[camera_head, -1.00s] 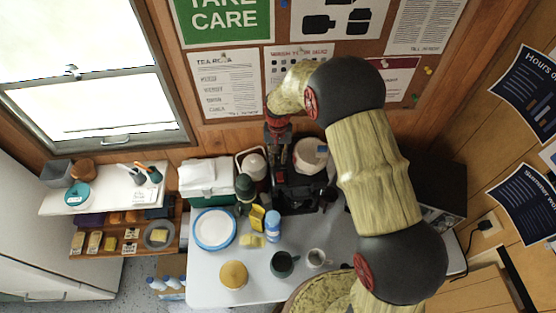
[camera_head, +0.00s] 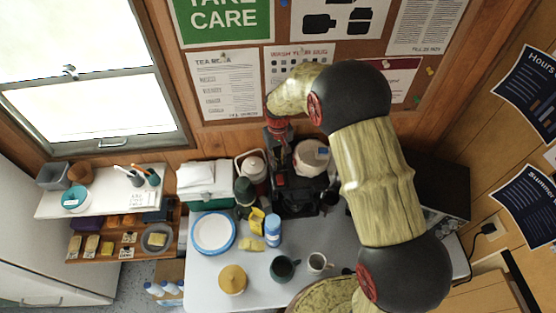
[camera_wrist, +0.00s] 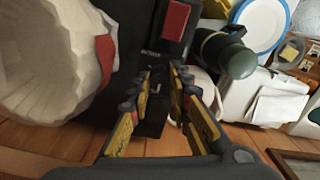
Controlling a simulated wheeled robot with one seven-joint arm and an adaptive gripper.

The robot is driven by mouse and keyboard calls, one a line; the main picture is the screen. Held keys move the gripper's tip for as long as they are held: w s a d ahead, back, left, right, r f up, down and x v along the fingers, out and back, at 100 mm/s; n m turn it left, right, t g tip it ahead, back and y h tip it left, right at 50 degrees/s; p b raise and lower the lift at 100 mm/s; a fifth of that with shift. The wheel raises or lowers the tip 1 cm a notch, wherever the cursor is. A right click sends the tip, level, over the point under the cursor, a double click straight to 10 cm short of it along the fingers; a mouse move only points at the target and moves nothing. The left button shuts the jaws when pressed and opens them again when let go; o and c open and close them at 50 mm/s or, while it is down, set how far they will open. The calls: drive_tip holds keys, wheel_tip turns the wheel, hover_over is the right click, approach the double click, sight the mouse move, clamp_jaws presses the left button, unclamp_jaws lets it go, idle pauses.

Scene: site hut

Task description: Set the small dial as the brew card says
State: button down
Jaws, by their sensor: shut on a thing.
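The black brewing machine (camera_head: 297,199) stands at the back of the table; its dark body with a red switch (camera_wrist: 175,20) fills the top middle of the wrist view. My gripper (camera_head: 278,158) reaches down at its back left side. In the wrist view my gripper (camera_wrist: 163,85) has its yellow-and-black fingers close to the machine's dark panel, below small pale lettering. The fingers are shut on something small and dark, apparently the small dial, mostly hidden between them. Its setting cannot be read. I cannot tell which paper is the brew card.
A pale round vessel (camera_head: 311,157) stands beside my gripper. A dark green flask (camera_head: 245,190), a white-and-blue plate (camera_head: 213,232), a blue can (camera_head: 273,229) and mugs (camera_head: 283,268) share the table. Papers (camera_head: 226,85) hang on the wall board.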

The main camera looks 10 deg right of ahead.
sight(278, 161)
drive_tip(key=c, duration=1.6)
unclamp_jaws()
drive_tip(key=shift+c, duration=0.2)
drive_tip(key=shift+r, duration=0.1)
wheel_tip(278, 161, up, 12)
